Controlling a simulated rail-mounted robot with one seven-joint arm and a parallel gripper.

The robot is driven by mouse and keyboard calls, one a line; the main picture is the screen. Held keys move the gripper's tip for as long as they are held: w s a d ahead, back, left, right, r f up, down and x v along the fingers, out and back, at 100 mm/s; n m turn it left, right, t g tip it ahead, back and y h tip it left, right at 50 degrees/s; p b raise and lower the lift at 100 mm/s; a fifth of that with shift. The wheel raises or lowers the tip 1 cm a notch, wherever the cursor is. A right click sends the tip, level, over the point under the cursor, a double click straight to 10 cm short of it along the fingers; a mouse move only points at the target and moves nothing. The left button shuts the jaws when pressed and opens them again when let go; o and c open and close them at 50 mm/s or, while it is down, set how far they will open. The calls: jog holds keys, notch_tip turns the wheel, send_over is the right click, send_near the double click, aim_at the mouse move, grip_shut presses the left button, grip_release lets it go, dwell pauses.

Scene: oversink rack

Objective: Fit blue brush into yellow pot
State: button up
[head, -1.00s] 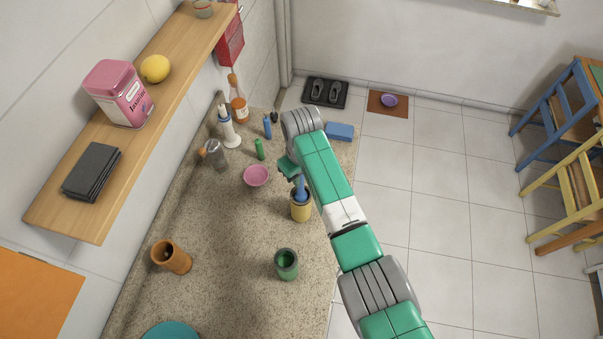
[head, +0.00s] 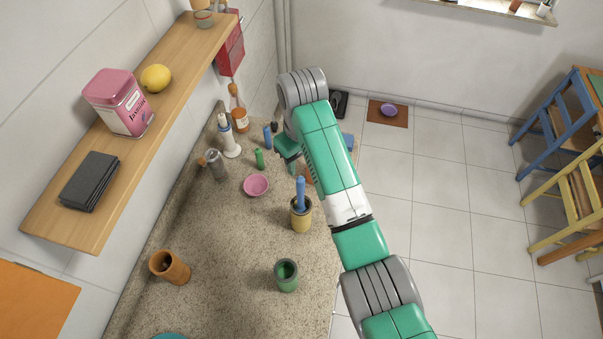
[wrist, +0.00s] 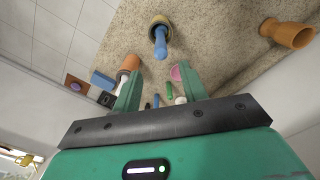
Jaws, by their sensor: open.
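The blue brush (head: 300,192) stands nearly upright in the yellow pot (head: 301,220) on the counter, its lower end hidden inside the pot. In the wrist view the blue brush (wrist: 160,44) points out of the yellow pot (wrist: 158,20) toward the camera. My gripper (wrist: 160,90) is open with nothing between its fingers, apart from the brush. In the head view my gripper (head: 292,165) is above and beyond the pot, partly hidden by my arm.
A pink bowl (head: 256,185), a small green bottle (head: 259,158) and other bottles stand further back. A wooden shelf (head: 190,70) overhangs the left side.

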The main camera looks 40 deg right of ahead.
jog(key=shift+r, duration=0.8)
